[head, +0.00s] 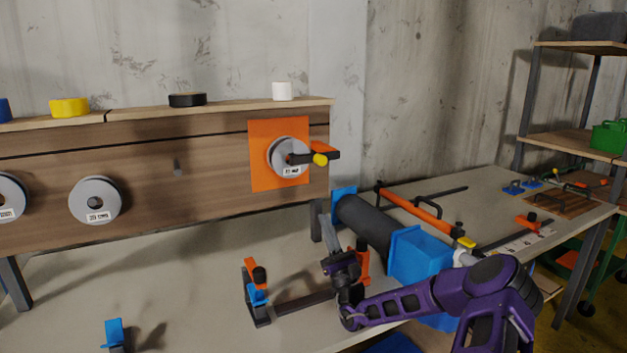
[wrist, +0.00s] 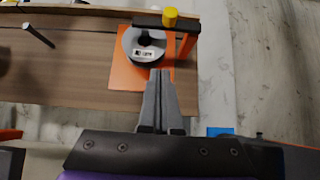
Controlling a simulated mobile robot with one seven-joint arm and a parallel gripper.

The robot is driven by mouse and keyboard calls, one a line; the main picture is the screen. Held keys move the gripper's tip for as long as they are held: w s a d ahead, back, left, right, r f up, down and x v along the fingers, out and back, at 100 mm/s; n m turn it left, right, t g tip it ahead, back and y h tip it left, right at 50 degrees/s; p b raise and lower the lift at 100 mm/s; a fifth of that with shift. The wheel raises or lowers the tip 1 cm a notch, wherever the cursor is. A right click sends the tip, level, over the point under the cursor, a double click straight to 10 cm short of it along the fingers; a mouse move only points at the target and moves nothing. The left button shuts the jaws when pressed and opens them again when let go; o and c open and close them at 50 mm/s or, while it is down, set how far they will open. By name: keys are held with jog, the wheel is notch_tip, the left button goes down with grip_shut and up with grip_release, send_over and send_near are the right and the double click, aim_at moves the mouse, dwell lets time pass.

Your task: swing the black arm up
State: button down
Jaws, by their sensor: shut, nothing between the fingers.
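The black arm (head: 303,158) runs roughly level across the front of a grey disc (head: 281,153) on an orange plate (head: 263,180). A yellow knob (head: 320,159) is on the black arm near its right end. In the wrist view the black arm (wrist: 150,20) crosses above the disc (wrist: 136,47), with the yellow knob (wrist: 170,16) on it. An orange bracket (wrist: 186,46) stands beside it at the right. My gripper (head: 325,220) points up below the plate. Its fingers (wrist: 159,73) are shut and empty, just below the disc in the wrist view, apart from the black arm.
A brown board (head: 150,165) holds more grey discs (head: 95,200) at the left. Tape rolls (head: 187,99) stand on its top ledge. A blue and dark cylinder device (head: 420,255) lies right of my gripper. An orange clamp (head: 255,285) stands on the bench (head: 200,295) in front.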

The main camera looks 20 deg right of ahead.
aim_at(318, 159)
jog(key=s+r+x, duration=0.2)
jog(key=x, duration=1.1)
jog(key=shift+b, duration=0.35)
